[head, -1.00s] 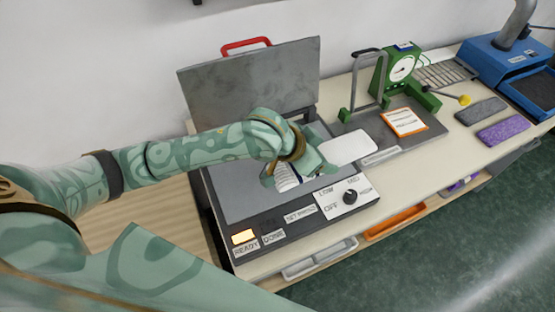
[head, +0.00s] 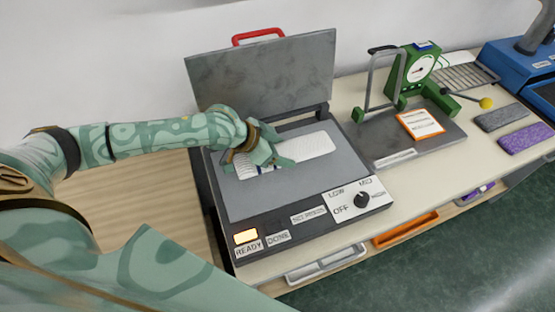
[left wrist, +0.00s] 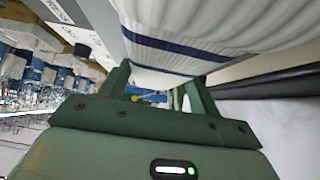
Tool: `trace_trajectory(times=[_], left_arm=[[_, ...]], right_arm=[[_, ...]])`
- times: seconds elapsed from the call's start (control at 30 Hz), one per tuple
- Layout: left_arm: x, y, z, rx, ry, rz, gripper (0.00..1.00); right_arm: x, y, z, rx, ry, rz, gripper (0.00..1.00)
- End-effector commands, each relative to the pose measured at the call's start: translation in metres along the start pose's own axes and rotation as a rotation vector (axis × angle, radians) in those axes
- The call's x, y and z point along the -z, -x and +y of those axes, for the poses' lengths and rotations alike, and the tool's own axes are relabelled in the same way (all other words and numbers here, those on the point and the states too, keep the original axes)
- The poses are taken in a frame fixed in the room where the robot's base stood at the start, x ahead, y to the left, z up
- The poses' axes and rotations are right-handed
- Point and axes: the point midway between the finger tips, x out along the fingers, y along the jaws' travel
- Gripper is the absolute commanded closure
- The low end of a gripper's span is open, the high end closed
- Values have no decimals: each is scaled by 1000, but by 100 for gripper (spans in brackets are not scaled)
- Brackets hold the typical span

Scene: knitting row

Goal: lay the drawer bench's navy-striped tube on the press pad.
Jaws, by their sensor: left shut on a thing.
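The navy-striped tube (head: 308,147) is a white, flattened knit piece that lies lengthwise over the grey press pad (head: 335,178). I cannot tell whether it touches the pad or hangs just above it. My left gripper (head: 272,160) is shut on the tube near its middle, and hides part of it. In the left wrist view the tube's white cloth (left wrist: 230,22) with a navy stripe fills the upper part, beyond the gripper's fingers (left wrist: 150,92). The press lid (head: 262,80) stands open behind the pad. My right gripper is not in view.
The press's front panel has a lit READY lamp (head: 246,236) and a dial (head: 362,200). To the right stand a green gauge device (head: 418,68), an orange-edged card (head: 420,124), and grey (head: 500,117) and purple (head: 525,138) pieces. An orange drawer (head: 405,229) is below.

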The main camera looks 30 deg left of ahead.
Motion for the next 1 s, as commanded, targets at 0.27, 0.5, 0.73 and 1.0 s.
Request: trace_trajectory(times=[0.27, 0.5, 0.73, 1.0], left_arm=[[-28, -20, -7, -1, 3, -3, 59], [-33, -25, -8, 1, 0, 1, 59], [-35, -28, -7, 1, 0, 0, 32], [-35, -27, -7, 1, 0, 0, 15]], right_arm=[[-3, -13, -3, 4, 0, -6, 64], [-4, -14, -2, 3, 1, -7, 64], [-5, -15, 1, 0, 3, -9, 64], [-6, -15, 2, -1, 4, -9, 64]])
